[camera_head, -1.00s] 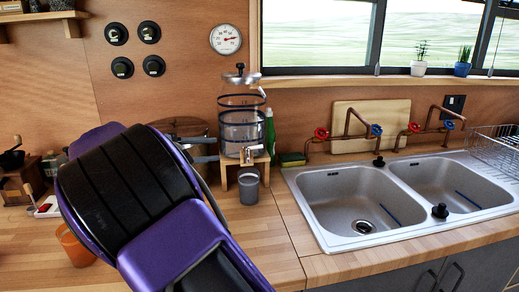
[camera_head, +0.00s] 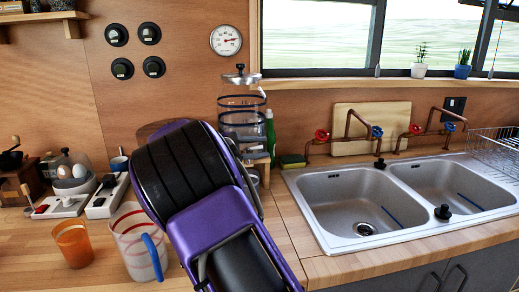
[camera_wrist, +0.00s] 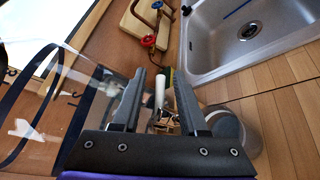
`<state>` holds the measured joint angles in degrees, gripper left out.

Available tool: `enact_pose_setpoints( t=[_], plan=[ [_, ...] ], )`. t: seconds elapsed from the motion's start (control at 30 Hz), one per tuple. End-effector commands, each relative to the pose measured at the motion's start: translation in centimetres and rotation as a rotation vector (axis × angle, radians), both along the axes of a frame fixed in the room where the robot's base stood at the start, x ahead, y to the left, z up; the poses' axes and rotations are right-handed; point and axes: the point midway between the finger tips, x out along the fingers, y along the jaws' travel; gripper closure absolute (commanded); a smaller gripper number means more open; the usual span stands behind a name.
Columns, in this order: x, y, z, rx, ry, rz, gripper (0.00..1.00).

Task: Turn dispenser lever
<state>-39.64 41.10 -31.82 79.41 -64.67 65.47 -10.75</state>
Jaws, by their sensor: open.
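The glass dispenser (camera_head: 241,112) with dark bands and a metal lid stands on a small wooden stand by the wall, left of the sink. In the wrist view its clear body (camera_wrist: 45,110) fills the left side. Its tap has a white lever (camera_wrist: 160,92) standing up above a metal fitting (camera_wrist: 165,118). My gripper (camera_wrist: 161,80) is open, with one finger on each side of the lever in this view; I cannot tell whether either touches it. A grey cup (camera_wrist: 232,127) is beside the right finger.
The double sink (camera_head: 345,200) with copper taps is to the right. An orange glass (camera_head: 73,243) and a clear pitcher with a blue handle (camera_head: 137,243) stand on the counter left of my arm. A green bottle (camera_head: 270,135) and sponge (camera_head: 292,161) are beside the dispenser.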

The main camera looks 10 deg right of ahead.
Motion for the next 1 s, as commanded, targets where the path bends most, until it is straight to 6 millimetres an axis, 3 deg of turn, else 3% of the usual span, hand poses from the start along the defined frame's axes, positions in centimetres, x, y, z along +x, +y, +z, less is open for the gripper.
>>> enact_pose_setpoints(
  t=[0.23, 0.5, 1.0],
  plan=[
    [0.05, -0.06, -0.01, 0.000, 0.000, 0.000, 0.57],
    [0.03, -0.04, -0.01, 0.001, 0.000, 0.001, 1.00],
    [-0.15, -0.02, 0.67, -0.001, 0.001, -0.079, 1.00]
  ],
)
